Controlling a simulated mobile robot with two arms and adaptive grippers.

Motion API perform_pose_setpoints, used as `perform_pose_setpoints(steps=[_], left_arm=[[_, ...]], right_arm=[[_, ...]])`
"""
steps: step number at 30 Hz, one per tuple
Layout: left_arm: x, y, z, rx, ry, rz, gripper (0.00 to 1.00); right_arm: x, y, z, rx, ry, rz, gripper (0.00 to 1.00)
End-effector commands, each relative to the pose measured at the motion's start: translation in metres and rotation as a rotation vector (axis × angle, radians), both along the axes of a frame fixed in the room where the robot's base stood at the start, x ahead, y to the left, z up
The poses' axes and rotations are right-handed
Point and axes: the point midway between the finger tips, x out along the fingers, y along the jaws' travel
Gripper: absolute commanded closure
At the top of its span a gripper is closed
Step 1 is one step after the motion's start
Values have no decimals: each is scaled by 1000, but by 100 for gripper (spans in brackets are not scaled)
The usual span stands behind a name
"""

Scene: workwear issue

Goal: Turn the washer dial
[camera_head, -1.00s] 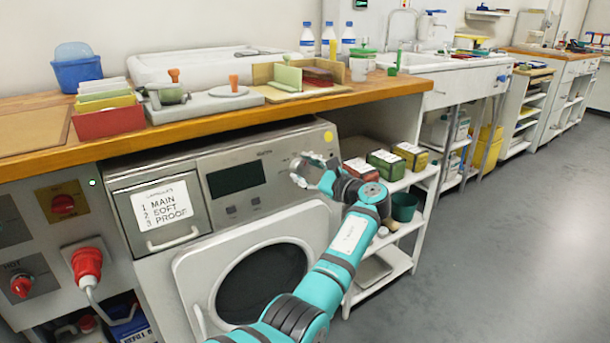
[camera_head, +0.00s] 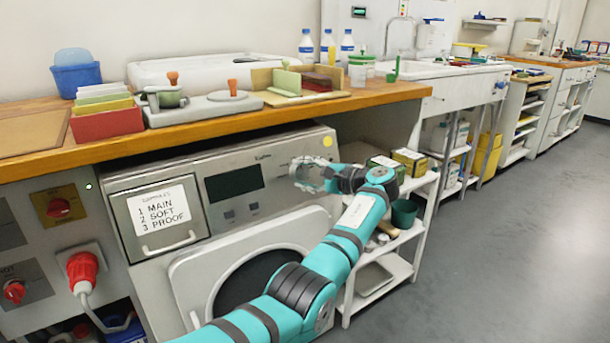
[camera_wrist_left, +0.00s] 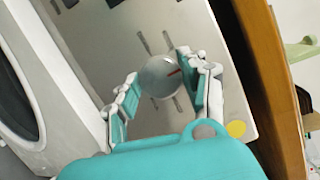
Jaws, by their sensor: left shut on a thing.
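The washer dial (camera_wrist_left: 158,78) is a round silver knob with a short red mark, seen in the left wrist view on the metal control panel. The red mark points to the upper right there. My left gripper (camera_wrist_left: 154,88) has its teal finger pads on either side of the dial and is shut on it. In the head view my left gripper (camera_head: 306,174) is at the right end of the panel and mostly hides the dial. The washer (camera_head: 255,190) has a dark display and a round door below. My right gripper is not in view.
A wooden counter (camera_head: 385,93) runs just above the washer panel. A white shelf unit (camera_head: 387,268) with small boxes stands right of the washer, close to my left arm. A drawer with a paper label (camera_head: 159,209) is at the left. Open floor lies to the right.

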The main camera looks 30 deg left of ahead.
Motion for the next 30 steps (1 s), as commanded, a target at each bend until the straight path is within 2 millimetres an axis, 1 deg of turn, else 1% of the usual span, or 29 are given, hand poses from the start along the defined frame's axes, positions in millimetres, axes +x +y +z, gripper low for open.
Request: perform_pose_setpoints(steps=[15,16,21,30], left_arm=[[0,0,-1,-8,-16,7,89],[0,0,-1,-8,-16,7,54],[0,0,-1,-8,-16,7,33],[0,-3,0,-7,-16,5,33]], right_arm=[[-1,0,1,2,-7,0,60],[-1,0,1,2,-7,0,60],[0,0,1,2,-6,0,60],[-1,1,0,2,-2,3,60]])
